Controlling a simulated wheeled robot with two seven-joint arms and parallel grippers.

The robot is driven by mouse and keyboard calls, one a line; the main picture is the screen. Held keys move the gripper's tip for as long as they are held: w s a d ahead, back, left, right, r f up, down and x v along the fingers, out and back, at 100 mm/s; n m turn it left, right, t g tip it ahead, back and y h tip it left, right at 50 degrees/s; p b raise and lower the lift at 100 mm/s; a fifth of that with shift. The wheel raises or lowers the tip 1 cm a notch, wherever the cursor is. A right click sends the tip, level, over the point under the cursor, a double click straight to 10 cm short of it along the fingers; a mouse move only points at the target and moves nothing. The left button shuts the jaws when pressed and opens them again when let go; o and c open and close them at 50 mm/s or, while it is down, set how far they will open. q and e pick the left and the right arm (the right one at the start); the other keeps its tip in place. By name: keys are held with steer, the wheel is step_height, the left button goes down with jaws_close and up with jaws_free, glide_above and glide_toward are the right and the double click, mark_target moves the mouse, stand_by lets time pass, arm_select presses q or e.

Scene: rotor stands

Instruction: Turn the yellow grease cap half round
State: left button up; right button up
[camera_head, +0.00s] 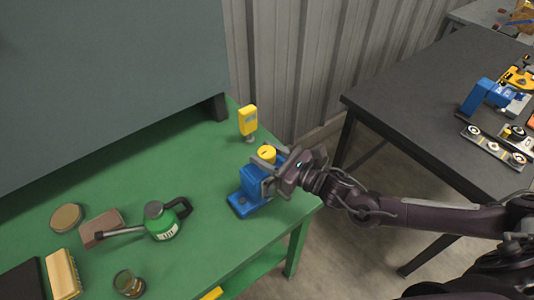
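The yellow grease cap (266,153) sits on top of a blue stand (250,196) near the right corner of the green table. A dark line runs across the cap's top. My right gripper (272,168) comes in from the right and is at the cap and the upper part of the stand. Its pale fingers show close beside the cap, partly in front of the stand. I cannot tell whether they touch the cap or how far apart they are. My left gripper is not in view.
A yellow gauge-like device (247,121) stands behind the cap. On the green table (120,190) are a green oil can (161,222), a brush (63,275), a brown block (101,228), a round tin (66,217) and a small jar (128,284). A dark table (420,95) stands right.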

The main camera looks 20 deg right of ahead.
steer(key=c, duration=0.5)
steer(key=shift+m+t+h, duration=0.3)
steer(key=m+t+h, duration=0.1)
steer(key=m+h, duration=0.1)
steer(key=h, duration=0.1)
steer(key=shift+s+a+m+t+h, duration=0.1)
steer(key=shift+a+m+t+h, duration=0.05)
steer(key=shift+m+t+h, duration=0.2)
steer(key=m+t+h, duration=0.1)
steer(key=m+h, duration=0.1)
steer(key=shift+h+p, duration=0.35)
steer(key=m+h+p, duration=0.1)
steer(key=h, duration=0.1)
steer(key=shift+r+m+t+h, duration=0.15)
steer(key=shift+m+t+h, duration=0.1)
steer(key=shift+m+h, duration=0.15)
steer(key=m+h+p, duration=0.2)
steer(key=h+p, duration=0.1)
steer(key=h, duration=0.1)
steer(key=shift+r, duration=0.1)
steer(key=shift+m+g+h+p, duration=0.7)
steer(key=shift+m+h+p, duration=0.7)
steer(key=shift+h, duration=0.6)
steer(key=shift+f+m+h, duration=0.2)
steer(key=shift+m+h, duration=0.05)
steer(key=shift+h, duration=0.05)
